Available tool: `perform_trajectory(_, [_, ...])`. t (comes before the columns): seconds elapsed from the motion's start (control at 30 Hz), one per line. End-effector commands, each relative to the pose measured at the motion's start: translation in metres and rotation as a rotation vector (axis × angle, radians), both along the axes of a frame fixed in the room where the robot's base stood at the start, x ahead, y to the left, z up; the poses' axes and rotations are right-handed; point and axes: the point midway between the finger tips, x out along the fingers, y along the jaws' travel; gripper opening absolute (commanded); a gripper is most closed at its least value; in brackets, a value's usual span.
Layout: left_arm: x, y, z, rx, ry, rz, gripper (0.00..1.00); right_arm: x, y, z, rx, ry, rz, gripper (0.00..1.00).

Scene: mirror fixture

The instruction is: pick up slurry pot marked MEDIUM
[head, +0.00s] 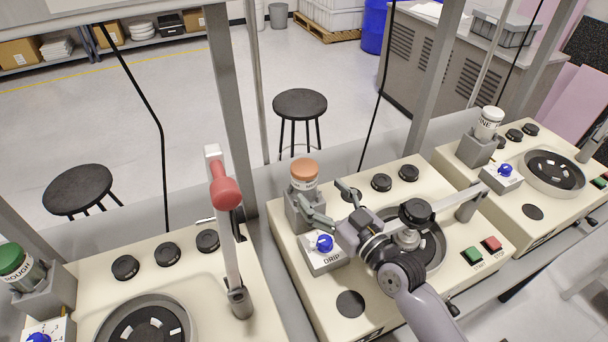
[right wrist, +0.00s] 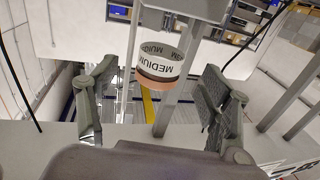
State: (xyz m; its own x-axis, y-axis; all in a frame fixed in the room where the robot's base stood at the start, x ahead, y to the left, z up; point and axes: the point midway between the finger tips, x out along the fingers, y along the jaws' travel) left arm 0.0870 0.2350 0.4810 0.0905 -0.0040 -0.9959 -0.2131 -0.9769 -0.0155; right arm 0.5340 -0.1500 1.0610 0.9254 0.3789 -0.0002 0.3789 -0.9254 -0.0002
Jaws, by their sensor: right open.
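The slurry pot marked MEDIUM (head: 304,173) has an orange lid and a white label. It stands upright in a grey holder (head: 295,214) at the back left corner of the middle machine. In the right wrist view the pot (right wrist: 163,53) appears upside down, its MEDIUM label readable, framed between my two fingers. My right gripper (head: 328,200) is open and empty, just in front and to the right of the pot. No contact with the pot shows. My left gripper is not in view.
A drip box with a blue knob (head: 324,243) sits below the gripper. Black knobs (head: 381,182) stand to its right. A green-lidded pot (head: 17,265) is at far left, and a white-lidded pot (head: 488,123) at right. A red-ended arm (head: 225,190) rises left of the middle machine.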

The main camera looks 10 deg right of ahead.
Motion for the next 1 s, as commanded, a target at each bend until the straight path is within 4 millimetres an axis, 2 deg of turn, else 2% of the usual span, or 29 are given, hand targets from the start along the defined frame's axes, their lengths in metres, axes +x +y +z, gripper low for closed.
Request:
perform_trajectory(0.07, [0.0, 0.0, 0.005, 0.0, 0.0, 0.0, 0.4, 0.01, 0.004, 0.002, 0.001, -0.001, -0.001, 0.72])
perform_trajectory(0.23, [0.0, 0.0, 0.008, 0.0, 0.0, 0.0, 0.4, 0.019, 0.008, 0.002, 0.001, 0.0, 0.0, 0.72])
perform_trajectory(0.43, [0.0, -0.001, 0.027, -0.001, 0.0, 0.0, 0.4, 0.044, 0.021, 0.012, 0.003, 0.0, 0.0, 0.72])
perform_trajectory(0.6, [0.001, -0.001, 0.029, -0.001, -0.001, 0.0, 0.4, 0.061, 0.028, 0.008, 0.0, 0.0, 0.0, 0.72])
perform_trajectory(0.87, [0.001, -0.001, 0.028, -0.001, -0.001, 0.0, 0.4, 0.063, 0.029, 0.006, 0.0, 0.001, 0.0, 0.72])
perform_trajectory(1.0, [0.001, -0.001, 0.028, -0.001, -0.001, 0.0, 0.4, 0.063, 0.028, 0.006, 0.0, 0.001, 0.0, 0.64])
